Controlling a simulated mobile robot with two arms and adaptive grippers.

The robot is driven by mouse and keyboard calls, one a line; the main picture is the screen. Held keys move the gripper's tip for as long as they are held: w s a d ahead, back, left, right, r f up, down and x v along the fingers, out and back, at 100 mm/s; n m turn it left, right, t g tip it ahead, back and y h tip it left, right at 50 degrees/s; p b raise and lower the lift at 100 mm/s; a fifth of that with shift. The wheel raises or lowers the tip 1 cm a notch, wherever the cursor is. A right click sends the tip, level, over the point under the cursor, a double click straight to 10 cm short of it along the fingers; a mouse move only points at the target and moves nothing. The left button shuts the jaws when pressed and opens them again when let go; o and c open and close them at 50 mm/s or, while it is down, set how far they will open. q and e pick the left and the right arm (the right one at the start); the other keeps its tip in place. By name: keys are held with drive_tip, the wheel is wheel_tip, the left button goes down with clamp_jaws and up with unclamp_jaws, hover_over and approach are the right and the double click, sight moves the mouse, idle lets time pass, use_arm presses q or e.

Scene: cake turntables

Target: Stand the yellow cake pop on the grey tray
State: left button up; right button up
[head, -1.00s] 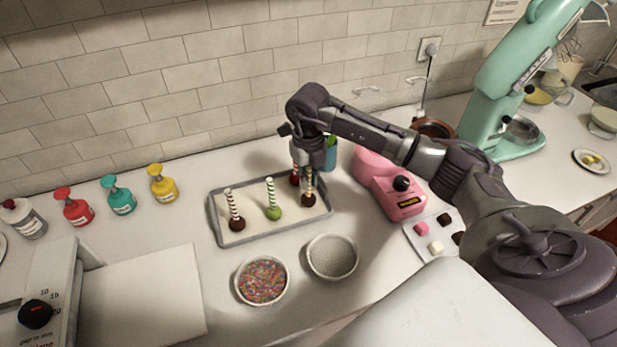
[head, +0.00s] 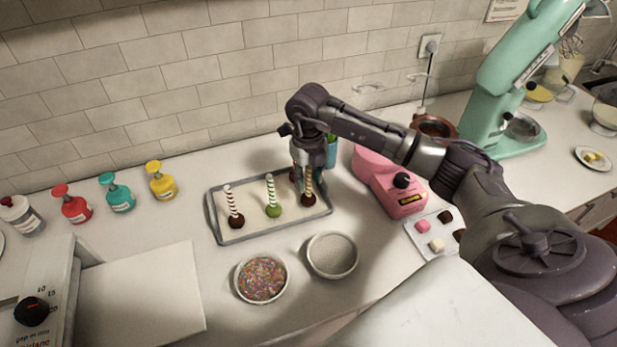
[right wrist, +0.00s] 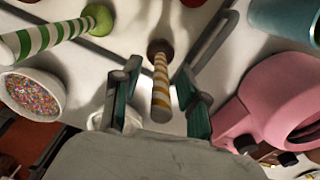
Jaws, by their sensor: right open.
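The grey tray (head: 222,239) lies flat on the counter with a pale liner. No cake pop with a yellow head shows. A pop with a dark brown head and a yellow-and-white striped stick (head: 309,187) stands upright at the tray's right end. My right gripper (head: 309,170) is above it, pointing down. In the right wrist view the open fingers stand either side of that stick (right wrist: 160,88), with gaps. A green pop (head: 273,211) stands mid-tray, and a dark brown pop with a dark-striped stick (head: 236,221) stands at left. My left gripper is not in view.
A sprinkle bowl (head: 262,278) and a pale-filled bowl (head: 332,256) stand in front of the tray. A pink machine (head: 398,192) stands close at right. A red object (head: 292,174) is mostly hidden behind my gripper. A teal cup (head: 331,151) stands behind it.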

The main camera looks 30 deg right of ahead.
wheel_tip(320, 180, up, 12)
idle(0.5)
drive_tip(key=shift+f, duration=0.1)
